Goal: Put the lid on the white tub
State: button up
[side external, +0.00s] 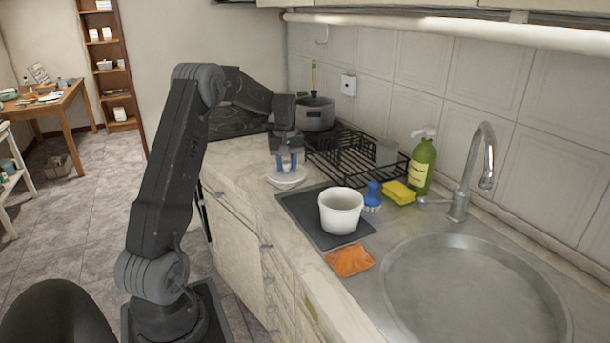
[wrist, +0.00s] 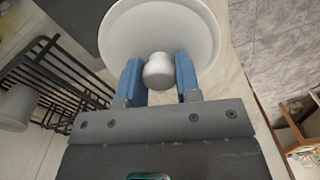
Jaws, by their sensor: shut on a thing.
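The white tub (side external: 341,212) stands upright on a dark mat (side external: 305,209) on the counter, its top open. The round white lid (side external: 287,180) is on the left of the mat, at or just above the counter. My gripper (side external: 289,166) is over the lid with its blue fingers pointing down. In the wrist view the fingers (wrist: 159,80) are on both sides of the lid's pale knob (wrist: 158,71), shut on it. The lid's wide disc (wrist: 160,22) spreads beyond them. Whether the lid touches the counter is hard to tell.
A black dish rack (side external: 350,160) with a grey cup (side external: 387,152) stands behind. A blue brush (side external: 373,196), yellow sponge (side external: 398,192) and green bottle (side external: 422,165) are right of the tub. An orange cloth (side external: 350,261) lies in front, near the sink (side external: 470,290). A pot (side external: 315,115) is at the back.

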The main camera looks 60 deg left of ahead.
aim_at(275, 171)
jog(key=s+r, duration=0.1)
jog(key=s+a+r, duration=0.1)
jog(key=s, duration=0.1)
jog(key=shift+a+r, duration=0.1)
jog(key=shift+a, duration=0.1)
jog(key=shift+d+r, duration=0.2)
jog(key=shift+d, duration=0.05)
jog(key=w+d+r, duration=0.1)
jog(key=w+d, duration=0.4)
jog(key=d, duration=0.4)
jog(key=w+d+r, duration=0.2)
jog(key=w+d, duration=0.3)
jog(key=d, duration=0.4)
jog(key=shift+w+d+r, duration=0.25)
jog(key=shift+w+d, duration=0.05)
jog(key=shift+d, duration=0.1)
jog(key=shift+f, duration=2.7)
jog(key=shift+f, duration=0.3)
jog(key=shift+f, duration=0.35)
